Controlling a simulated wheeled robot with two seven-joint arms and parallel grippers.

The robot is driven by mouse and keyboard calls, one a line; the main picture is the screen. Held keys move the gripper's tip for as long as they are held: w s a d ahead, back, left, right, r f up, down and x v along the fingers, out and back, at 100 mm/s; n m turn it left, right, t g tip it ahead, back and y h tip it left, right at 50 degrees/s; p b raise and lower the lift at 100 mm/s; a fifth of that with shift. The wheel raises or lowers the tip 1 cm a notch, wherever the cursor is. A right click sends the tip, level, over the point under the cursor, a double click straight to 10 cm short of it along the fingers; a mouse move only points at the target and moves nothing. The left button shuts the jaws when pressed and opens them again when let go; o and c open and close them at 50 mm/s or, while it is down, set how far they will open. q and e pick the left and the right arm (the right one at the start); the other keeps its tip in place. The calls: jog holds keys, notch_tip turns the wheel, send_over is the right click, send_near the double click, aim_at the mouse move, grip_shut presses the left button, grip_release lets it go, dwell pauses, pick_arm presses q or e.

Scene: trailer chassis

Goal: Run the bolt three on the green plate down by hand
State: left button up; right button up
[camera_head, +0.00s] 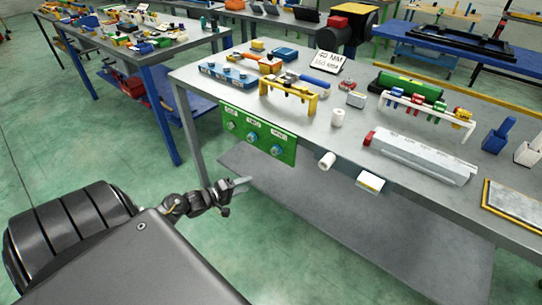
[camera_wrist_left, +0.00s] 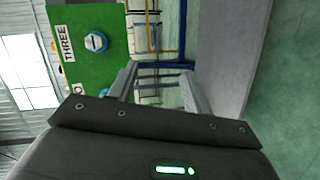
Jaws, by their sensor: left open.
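Bolt three (camera_head: 276,151) is the rightmost in the head view. A second blue bolt (camera_wrist_left: 105,92) is partly hidden by a finger. My left gripper (camera_head: 240,185) is open and empty, below and in front of the plate, apart from it. Its fingers (camera_wrist_left: 160,86) have nothing between them. My right gripper is not in view.
The grey workbench (camera_head: 350,130) carries a yellow rack (camera_head: 290,90), a white rack (camera_head: 425,103) and a grey block (camera_head: 420,155). A lower shelf (camera_head: 350,220) lies beneath.

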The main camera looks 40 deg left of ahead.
aim_at(273, 152)
pick_arm(q)
notch_tip(273, 152, up, 10)
jog(key=w+t+h, duration=0.1)
jog(key=w+h, duration=0.1)
jog(key=h, duration=0.1)
jog(key=shift+n, duration=0.5)
jog(key=x, duration=1)
jog(key=shift+w+a, duration=0.1)
jog(key=shift+w, duration=0.2)
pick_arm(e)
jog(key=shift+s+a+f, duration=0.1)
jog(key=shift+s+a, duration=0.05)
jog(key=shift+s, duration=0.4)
pick_arm(q)
jog(key=c, duration=1)
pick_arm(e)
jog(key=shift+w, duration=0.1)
pick_arm(q)
jog(key=shift+r, duration=0.1)
